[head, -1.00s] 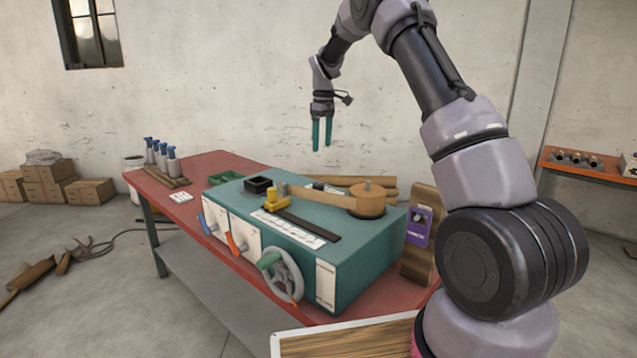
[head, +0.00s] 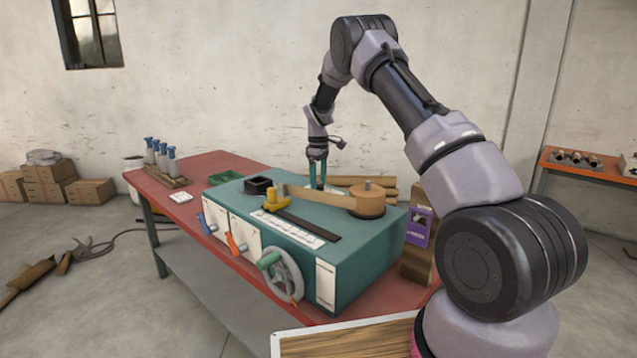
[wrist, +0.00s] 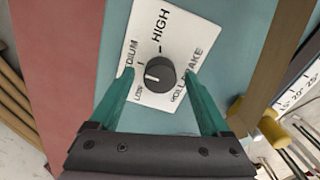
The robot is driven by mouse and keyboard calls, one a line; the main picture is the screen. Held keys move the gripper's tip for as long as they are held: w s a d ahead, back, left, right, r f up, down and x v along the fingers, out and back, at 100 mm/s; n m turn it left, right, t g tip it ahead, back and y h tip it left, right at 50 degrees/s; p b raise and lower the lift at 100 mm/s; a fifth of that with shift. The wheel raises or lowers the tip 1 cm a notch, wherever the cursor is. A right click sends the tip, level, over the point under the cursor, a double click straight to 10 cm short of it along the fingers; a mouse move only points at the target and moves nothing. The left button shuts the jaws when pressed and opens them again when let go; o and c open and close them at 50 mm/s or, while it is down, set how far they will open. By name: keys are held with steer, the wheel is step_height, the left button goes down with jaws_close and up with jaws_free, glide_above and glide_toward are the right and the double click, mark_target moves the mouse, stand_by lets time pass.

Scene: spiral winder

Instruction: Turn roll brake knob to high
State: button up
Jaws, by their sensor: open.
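The roll brake knob (wrist: 160,72) is a small black dial on a white label plate (wrist: 170,30) marked LOW, MEDIUM and HIGH, seen in the wrist view. Its white pointer line faces the lower left, toward LOW. In the head view the knob cannot be made out clearly. My gripper (head: 318,182) points down at the back of the teal machine (head: 365,262). Its teal fingers are open, one on each side of the knob in the wrist view, apart from it. I cannot tell exactly how high the tips are above the plate.
A wooden arm with a round wooden hub (head: 366,203) lies on the machine top, near my gripper. A yellow clamp (head: 276,197) and black box (head: 258,185) are at the left. Cardboard tubes (head: 365,181) lie behind. A handwheel (head: 284,275) is at the front.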

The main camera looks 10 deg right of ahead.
steer(key=shift+f, duration=0.15)
jaws_close()
steer(key=shift+m, duration=0.4)
steer(key=m, duration=0.6)
steer(key=shift+a+m, duration=0.1)
steer(key=shift+m, duration=0.2)
steer(key=m, duration=0.6)
steer(key=shift+m, duration=0.4)
